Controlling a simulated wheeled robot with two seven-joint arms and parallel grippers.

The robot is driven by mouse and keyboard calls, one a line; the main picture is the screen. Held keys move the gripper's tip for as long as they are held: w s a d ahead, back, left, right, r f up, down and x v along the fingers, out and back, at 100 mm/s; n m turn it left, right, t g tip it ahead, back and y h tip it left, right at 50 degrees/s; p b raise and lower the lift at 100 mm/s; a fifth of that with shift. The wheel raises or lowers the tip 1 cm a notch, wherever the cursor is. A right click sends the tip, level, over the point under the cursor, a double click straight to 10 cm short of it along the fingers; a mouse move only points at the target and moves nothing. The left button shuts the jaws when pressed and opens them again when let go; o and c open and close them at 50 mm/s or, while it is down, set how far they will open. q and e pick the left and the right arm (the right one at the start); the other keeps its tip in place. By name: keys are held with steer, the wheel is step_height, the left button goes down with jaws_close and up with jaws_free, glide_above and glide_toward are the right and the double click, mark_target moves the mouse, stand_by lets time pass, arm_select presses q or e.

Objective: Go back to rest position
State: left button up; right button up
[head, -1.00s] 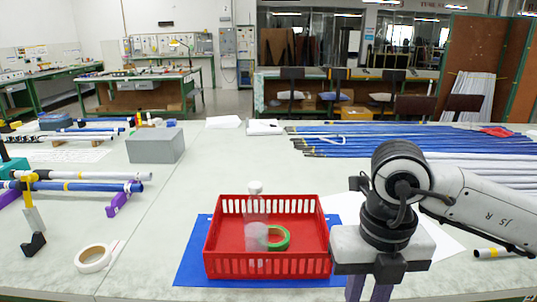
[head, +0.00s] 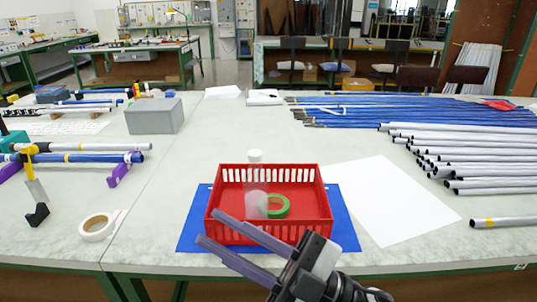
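My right gripper (head: 208,226) comes in from the bottom of the head view. Its two purple-grey fingers are apart with nothing between them and point up and to the left. The fingers show in front of the lower front of a red basket (head: 324,205); I cannot tell whether they touch it. My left gripper is not in view.
A grey box (head: 154,117) stands at the back left. A white tape roll (head: 97,228) lies left of the basket. Blue rods (head: 420,108) and grey rods (head: 460,160) lie at the right. A white sheet (head: 395,200) lies flat and clear right of the mat.

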steer(key=w+d+f+m+t+h, duration=0.3)
steer(key=d+f+m+t+h, duration=0.2)
steer(key=d+f+m+h, duration=0.45)
steer(key=w+d+f+m+t+h, duration=0.35)
steer(key=f+m+t+h, duration=0.35)
steer(key=f, duration=0.5)
steer(key=s+d+f+m+g+h, duration=0.2)
steer(key=s+d+f+g, duration=0.2)
steer(key=s+f, duration=0.4)
steer(key=s+d+f+m+g+h, duration=0.1)
steer(key=s+d+f+m+g, duration=0.2)
steer(key=s+f, duration=0.6)
step_height(320, 180, down, 5)
steer(key=shift+s+d+r+m+g+h, duration=0.2)
steer(key=shift+d+m+g+h, duration=0.15)
steer(key=shift+d+g, duration=0.8)
steer(key=shift+a, duration=0.1)
